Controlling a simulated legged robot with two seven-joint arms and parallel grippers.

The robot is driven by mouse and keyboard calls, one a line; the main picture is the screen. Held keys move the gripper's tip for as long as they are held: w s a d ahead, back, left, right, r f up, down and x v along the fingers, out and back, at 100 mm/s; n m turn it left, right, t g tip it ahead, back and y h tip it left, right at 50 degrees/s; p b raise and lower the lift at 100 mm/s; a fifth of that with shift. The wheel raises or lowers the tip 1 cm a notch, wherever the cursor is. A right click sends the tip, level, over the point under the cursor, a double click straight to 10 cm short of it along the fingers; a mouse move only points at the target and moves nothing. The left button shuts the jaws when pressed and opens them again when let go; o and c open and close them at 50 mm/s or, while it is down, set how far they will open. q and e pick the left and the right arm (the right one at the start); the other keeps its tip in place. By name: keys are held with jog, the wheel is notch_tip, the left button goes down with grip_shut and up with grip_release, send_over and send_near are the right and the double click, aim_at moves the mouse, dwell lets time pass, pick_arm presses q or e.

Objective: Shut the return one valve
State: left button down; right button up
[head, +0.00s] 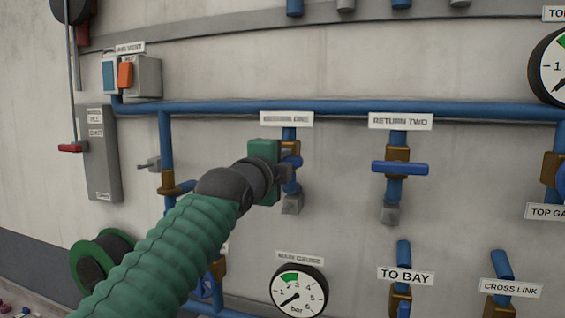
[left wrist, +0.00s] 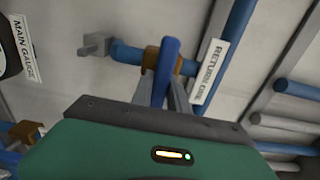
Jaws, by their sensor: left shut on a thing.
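The return one valve has a brass body (head: 291,148) on a short blue pipe under a white label (head: 286,119). Its blue lever handle (head: 293,162) is partly hidden behind my left gripper (head: 277,163), which reaches in from the lower left. In the left wrist view, the blue handle (left wrist: 166,70) sits between my two grey fingers (left wrist: 164,92), which are shut on it. There the handle looks crosswise to its pipe, with the brass body (left wrist: 186,67) behind it and the RETURN ONE label (left wrist: 212,72) beside it. My right gripper is not in view.
The RETURN TWO valve's blue handle (head: 400,168) lies across its pipe to the right. A blue pipe (head: 340,107) runs along the wall above. The main gauge (head: 299,290) is below. A grey box (head: 101,155) and a green hose reel (head: 85,262) are at left.

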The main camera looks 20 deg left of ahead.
pick_arm(q)
jog(key=shift+f, duration=0.1)
jog(key=c, duration=1.4)
grip_release()
jog(key=shift+w, duration=0.2)
jog(key=shift+o, duration=0.6)
jog(key=shift+w+f, duration=0.1)
jog(key=shift+w, duration=0.15)
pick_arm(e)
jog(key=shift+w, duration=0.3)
pick_arm(q)
jog(key=shift+s, duration=0.15)
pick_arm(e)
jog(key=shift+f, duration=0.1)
pick_arm(q)
jog(key=s+b, duration=0.9)
jog(key=s, duration=0.7)
jog(key=shift+s+a, duration=0.25)
jog(key=shift+a, duration=0.1)
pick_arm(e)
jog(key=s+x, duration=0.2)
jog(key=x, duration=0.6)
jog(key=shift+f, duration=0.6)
pick_arm(q)
jog(key=shift+w, duration=0.1)
